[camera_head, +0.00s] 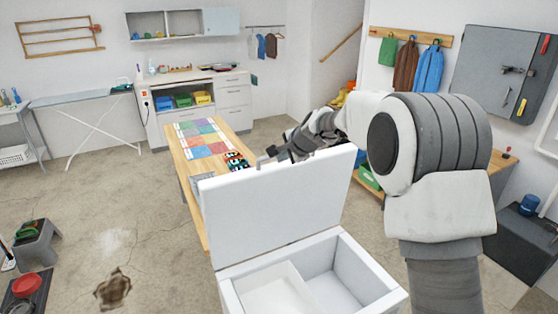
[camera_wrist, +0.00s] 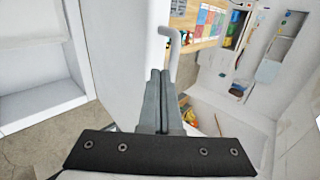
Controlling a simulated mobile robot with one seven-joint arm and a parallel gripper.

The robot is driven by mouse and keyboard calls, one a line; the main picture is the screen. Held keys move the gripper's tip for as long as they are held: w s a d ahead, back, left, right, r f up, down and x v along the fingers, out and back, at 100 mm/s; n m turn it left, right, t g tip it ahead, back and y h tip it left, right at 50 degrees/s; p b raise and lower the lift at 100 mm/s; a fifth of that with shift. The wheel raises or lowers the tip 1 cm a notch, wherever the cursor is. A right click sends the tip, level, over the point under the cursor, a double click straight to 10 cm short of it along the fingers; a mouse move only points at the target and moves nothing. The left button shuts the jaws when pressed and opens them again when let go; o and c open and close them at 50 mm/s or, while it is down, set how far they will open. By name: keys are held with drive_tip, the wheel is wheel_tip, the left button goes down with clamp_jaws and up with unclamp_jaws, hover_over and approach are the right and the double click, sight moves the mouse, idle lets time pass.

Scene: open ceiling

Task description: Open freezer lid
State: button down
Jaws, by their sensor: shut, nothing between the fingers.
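The white chest freezer (camera_head: 228,296) stands in front of me, and its empty, divided inside shows. Its lid (camera_head: 275,208) stands raised, close to upright, at the far side of the opening. In the wrist view the lid (camera_wrist: 118,60) is the white panel beside my fingers. A grey bar handle (camera_wrist: 175,50) sticks out from the lid near my fingertips. My gripper (camera_wrist: 161,75) is shut with nothing between its fingers. In the head view my gripper (camera_head: 270,156) is at the lid's top edge, partly hidden; I cannot tell whether it touches the lid.
A wooden table (camera_head: 188,160) with a coloured mat and small toy cars stands just behind the lid. A dark grey box (camera_head: 518,245) is at the right. A grey step stool (camera_head: 38,245) is at the far left. The floor at the left is mostly free, with a brown stain.

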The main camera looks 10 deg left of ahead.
drive_tip(key=s+d+r+n+h, duration=0.1)
drive_tip(key=s+d+r+n, duration=0.1)
drive_tip(key=s+d+r, duration=0.35)
drive_tip(key=s+d+r+n+g+b, duration=0.1)
drive_tip(key=s+d+r+n, duration=0.15)
drive_tip(key=s, duration=0.65)
drive_tip(key=s+d+r+n+h, duration=0.1)
drive_tip(key=s+d+r, duration=0.2)
drive_tip(key=s+d, duration=0.35)
drive_tip(key=s+d+f+n+h, duration=0.1)
drive_tip(key=s+d+f+n, duration=0.1)
drive_tip(key=s, duration=0.9)
drive_tip(key=s+d+f+n+g+h, duration=0.1)
drive_tip(key=s+d+f, duration=0.4)
drive_tip(key=s, duration=0.7)
drive_tip(key=d+n+h, duration=0.1)
drive_tip(key=n, duration=0.1)
drive_tip(key=shift+d+f+n, duration=0.15)
drive_tip(key=shift+d+n, duration=0.05)
drive_tip(key=shift+n, duration=0.15)
